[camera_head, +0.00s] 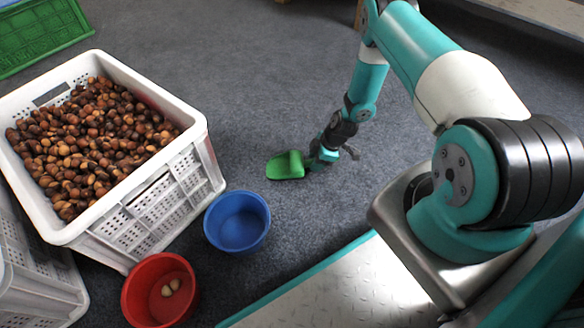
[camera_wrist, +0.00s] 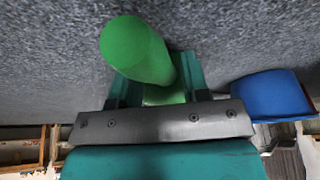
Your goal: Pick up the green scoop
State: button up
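The green scoop (camera_head: 285,165) is at the end of my arm, low at the grey carpet, left of my gripper (camera_head: 318,158). I cannot tell whether it touches the floor. In the wrist view, the scoop's rounded green part (camera_wrist: 135,50) extends out from between the two teal fingers of my gripper (camera_wrist: 160,85). The green fills the gap between the fingers, which appear shut on it. The gripper body hides the rest of the scoop.
A blue bowl (camera_head: 237,221) stands left of the scoop, and it also shows in the wrist view (camera_wrist: 270,97). A red bowl (camera_head: 160,291) holds a few chestnuts. A white crate (camera_head: 205,165) is full of chestnuts. A green crate (camera_head: 40,35) stands at upper left. Carpet beyond the scoop is clear.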

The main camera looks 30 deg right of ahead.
grip_shut()
notch_tip(320, 180, up, 20)
jog(key=p, duration=1)
jog(key=shift+p, duration=0.4)
